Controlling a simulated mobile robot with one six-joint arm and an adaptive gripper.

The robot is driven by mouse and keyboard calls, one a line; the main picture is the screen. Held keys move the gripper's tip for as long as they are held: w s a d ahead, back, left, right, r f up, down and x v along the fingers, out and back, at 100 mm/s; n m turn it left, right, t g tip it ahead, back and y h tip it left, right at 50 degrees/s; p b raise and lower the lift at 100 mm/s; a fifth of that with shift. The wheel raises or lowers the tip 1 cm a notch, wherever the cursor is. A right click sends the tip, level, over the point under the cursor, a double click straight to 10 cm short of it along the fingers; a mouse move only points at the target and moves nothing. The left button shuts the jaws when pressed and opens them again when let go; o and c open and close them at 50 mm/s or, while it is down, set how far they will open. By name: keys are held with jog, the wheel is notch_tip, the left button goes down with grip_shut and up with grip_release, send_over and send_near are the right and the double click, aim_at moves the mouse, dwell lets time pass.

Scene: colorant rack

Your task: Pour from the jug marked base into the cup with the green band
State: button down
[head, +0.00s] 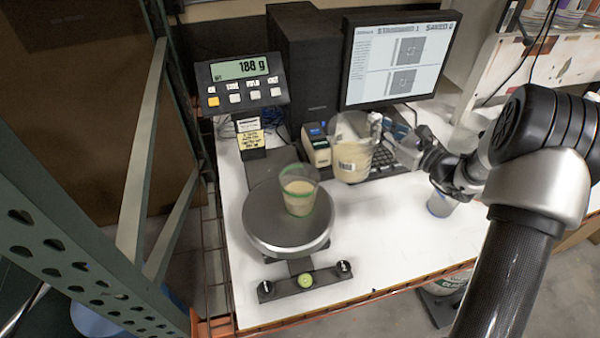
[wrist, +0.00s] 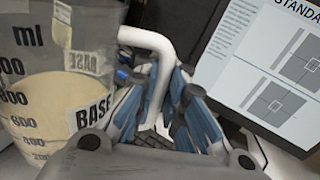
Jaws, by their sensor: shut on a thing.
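The jug marked base (head: 352,160) is a clear beaker with pale cream liquid, held in the air right of the scale and roughly upright. In the wrist view the jug (wrist: 50,105) shows its ml marks and BASE labels. My gripper (head: 392,140) is shut on the jug's white handle (wrist: 150,42); the fingers (wrist: 165,95) close around it. The cup with the green band (head: 299,190) stands upright on the round scale pan (head: 262,222) and holds cream liquid. The jug is up and to the right of the cup, apart from it.
The scale display (head: 240,70) reads 188 g. A monitor (head: 398,60), a keyboard (head: 385,165) and a small label printer (head: 316,145) stand behind. Another cup (head: 441,204) with a blue band stands under my arm. The front right of the white table (head: 400,245) is clear.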

jog(key=shift+w+d+f+m, duration=0.15)
jog(key=shift+d+f+m, duration=0.1)
jog(key=shift+f+m, duration=0.4)
jog(key=shift+r+p, duration=1.7)
jog(key=shift+r, duration=0.7)
jog(key=shift+d+f, duration=0.1)
